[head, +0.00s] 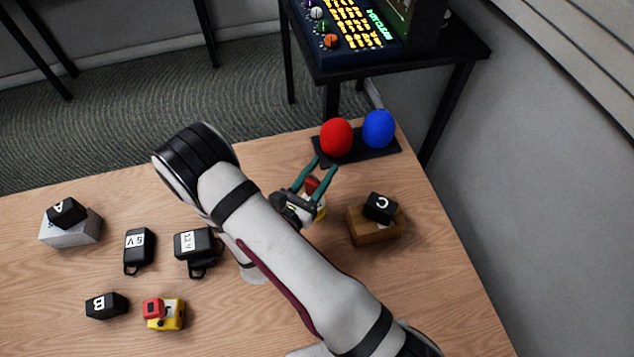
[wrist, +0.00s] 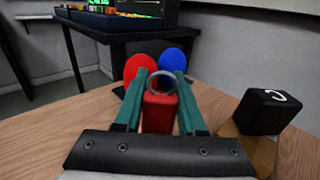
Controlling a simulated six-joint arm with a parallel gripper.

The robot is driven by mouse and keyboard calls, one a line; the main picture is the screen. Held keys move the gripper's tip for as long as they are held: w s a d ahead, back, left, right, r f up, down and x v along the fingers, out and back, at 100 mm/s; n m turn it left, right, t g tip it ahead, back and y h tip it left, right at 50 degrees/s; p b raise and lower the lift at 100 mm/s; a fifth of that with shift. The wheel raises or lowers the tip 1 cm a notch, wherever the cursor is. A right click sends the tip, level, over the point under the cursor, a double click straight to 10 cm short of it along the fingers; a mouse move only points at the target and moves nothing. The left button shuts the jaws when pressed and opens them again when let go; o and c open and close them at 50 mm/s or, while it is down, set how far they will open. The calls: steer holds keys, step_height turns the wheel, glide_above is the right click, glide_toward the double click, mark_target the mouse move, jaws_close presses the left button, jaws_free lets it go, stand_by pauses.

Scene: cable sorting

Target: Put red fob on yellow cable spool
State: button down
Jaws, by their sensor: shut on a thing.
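My gripper (head: 326,163) has its green fingers shut on a red fob (wrist: 158,113) with a metal ring. The ring points away from me between the fingertips in the wrist view. In the head view the held fob (head: 312,185) shows as a small red patch between the fingers.
A red ball (head: 336,137) and a blue ball (head: 379,128) stand on a dark base at the back. Black block C (head: 380,206) sits on a brown box (head: 372,231) at right. Black blocks A (head: 67,212), B (head: 106,305), 5V (head: 138,250) and 12V (head: 194,244) are at left.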

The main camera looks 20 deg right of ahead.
steer(key=shift+f, duration=1.2)
steer(key=c, duration=0.5)
jaws_free()
steer(key=shift+f, duration=0.1)
